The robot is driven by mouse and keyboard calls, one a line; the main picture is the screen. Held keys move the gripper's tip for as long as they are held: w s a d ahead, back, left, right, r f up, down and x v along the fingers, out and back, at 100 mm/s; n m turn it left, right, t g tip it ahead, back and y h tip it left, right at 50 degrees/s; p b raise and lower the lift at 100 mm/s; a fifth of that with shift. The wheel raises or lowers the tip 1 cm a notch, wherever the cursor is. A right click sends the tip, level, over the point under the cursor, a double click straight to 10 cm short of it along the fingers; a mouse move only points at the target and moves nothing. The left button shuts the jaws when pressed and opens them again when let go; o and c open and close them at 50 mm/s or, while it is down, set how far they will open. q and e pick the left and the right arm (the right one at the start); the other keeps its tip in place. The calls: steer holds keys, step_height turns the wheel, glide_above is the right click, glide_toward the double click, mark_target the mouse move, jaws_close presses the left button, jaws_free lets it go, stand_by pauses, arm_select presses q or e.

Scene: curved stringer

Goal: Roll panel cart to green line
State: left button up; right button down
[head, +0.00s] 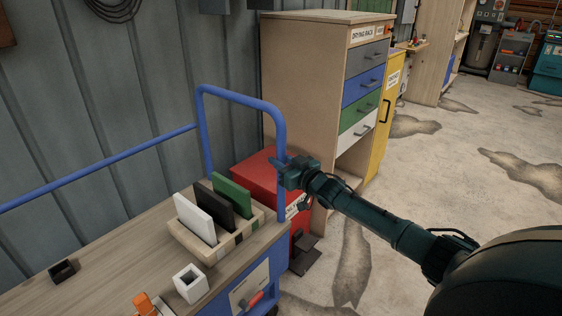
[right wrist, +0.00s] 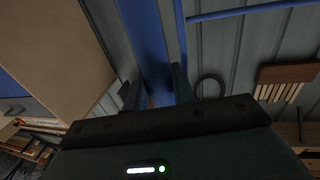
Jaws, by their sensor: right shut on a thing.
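The panel cart (head: 110,238) has a wooden top, a blue side and a blue tube frame (head: 243,98) with a long rail. It stands along the grey wall at the left. A wooden rack (head: 222,245) on it holds upright white, black and green panels. My right gripper (head: 279,163) is shut on the upright blue tube at the cart's right end. In the right wrist view the blue tube (right wrist: 143,35) runs between the two fingers (right wrist: 157,92). My left gripper is not in view. No green line shows on the visible floor.
A red bin (head: 262,173) stands just beyond the cart's end. A drawer cabinet (head: 305,90) and a yellow cabinet (head: 387,105) stand behind it. A white square holder (head: 190,284) sits on the cart. The stained concrete floor (head: 450,165) to the right is open.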

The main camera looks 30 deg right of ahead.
steer(key=c, duration=1.3)
jaws_free()
steer(key=shift+w+d+r, duration=0.1)
steer(key=shift+d, duration=0.25)
steer(key=shift+o, duration=0.5)
steer(key=shift+a, duration=0.1)
steer(key=s+d+p, duration=0.1)
steer(key=s+d, duration=0.1)
steer(key=s, duration=1.1)
steer(key=shift+p, duration=0.4)
